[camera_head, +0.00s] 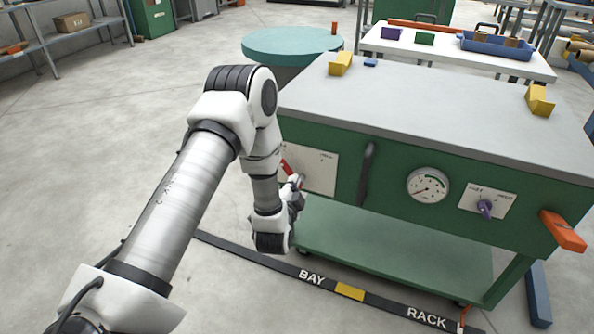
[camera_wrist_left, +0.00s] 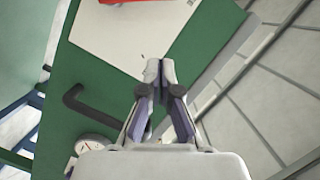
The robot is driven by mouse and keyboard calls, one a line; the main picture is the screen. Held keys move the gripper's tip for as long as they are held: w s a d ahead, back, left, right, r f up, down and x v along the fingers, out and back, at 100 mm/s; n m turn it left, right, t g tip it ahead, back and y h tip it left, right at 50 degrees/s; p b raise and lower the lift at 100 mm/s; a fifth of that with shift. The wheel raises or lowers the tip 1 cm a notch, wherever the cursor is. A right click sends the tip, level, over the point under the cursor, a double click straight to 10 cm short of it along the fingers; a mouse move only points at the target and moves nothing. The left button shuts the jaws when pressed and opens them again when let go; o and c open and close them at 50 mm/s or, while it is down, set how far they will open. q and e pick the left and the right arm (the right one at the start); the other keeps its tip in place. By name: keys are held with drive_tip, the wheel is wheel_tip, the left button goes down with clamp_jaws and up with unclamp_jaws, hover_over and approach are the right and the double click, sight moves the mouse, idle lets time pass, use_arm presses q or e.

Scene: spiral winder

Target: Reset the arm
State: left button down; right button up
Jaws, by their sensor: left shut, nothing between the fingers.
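My left arm reaches in from the left in the head view, with its elbow bent high and its forearm hanging down. My left gripper (camera_head: 297,183) is at the front of the green machine (camera_head: 327,139), near a white panel (camera_head: 320,171) with a red lever (camera_head: 287,165). The arm partly hides the panel and lever. In the left wrist view, the gripper's fingers (camera_wrist_left: 160,70) are together and empty. The lever (camera_wrist_left: 128,2) shows at the top edge there, apart from the fingertips. My right gripper is not in view.
The machine front also carries a black handle (camera_head: 366,173), a gauge (camera_head: 428,186), a purple knob (camera_head: 485,208) and an orange block (camera_head: 563,231) sticking out. A round teal table (camera_head: 290,42) and a white table (camera_head: 455,60) stand behind. The floor at left is clear.

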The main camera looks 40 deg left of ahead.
use_arm(q)
drive_tip(key=shift+s+d+r, duration=0.1)
drive_tip(key=shift+s+d, duration=0.2)
drive_tip(key=shift+s, duration=0.3)
